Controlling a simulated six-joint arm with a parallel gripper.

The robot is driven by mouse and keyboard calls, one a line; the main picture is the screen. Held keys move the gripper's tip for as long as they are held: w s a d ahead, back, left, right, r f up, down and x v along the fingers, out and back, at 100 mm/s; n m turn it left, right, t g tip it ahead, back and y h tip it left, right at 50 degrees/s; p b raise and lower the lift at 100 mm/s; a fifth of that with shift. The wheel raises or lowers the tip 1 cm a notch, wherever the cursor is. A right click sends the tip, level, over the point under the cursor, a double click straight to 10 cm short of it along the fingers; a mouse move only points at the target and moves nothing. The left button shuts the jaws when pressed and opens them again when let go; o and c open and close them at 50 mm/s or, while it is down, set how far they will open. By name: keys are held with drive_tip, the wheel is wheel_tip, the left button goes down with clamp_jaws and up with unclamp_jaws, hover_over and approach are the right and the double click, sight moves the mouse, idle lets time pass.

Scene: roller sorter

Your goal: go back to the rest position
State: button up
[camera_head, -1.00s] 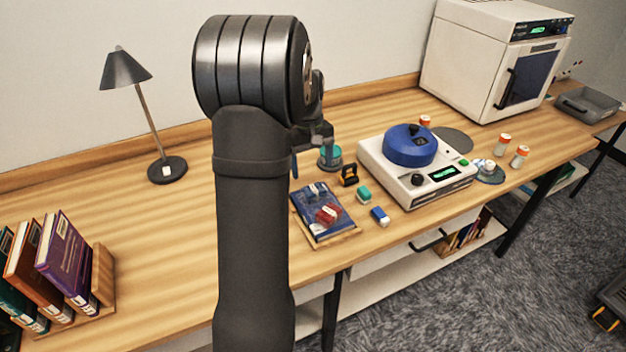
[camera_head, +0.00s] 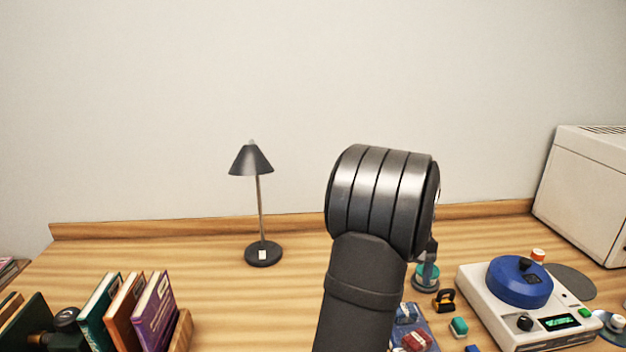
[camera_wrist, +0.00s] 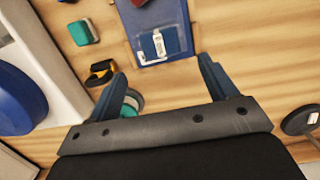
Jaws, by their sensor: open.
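My gripper (camera_wrist: 163,82) is open in the wrist view, its two blue fingers spread wide with nothing held between them. It points down over the wooden bench (camera_wrist: 175,90). A teal-topped round item (camera_wrist: 131,103) shows beside the left finger, partly covered by it. In the head view my arm rises at centre right and hides most of the gripper. The same round item (camera_head: 426,278) shows just right of my arm.
A white machine with a blue lid (camera_head: 520,281) stands at right, a white cabinet (camera_head: 590,190) behind it. A black lamp (camera_head: 262,255) and upright books (camera_head: 154,312) stand at left. A blue booklet (camera_wrist: 150,20) with small items lies near my gripper.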

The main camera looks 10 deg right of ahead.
drive_tip(key=f, duration=0.5)
drive_tip(key=s+f, duration=0.1)
drive_tip(key=f, duration=0.2)
drive_tip(key=shift+f, duration=0.3)
drive_tip(key=shift+r, duration=1.5)
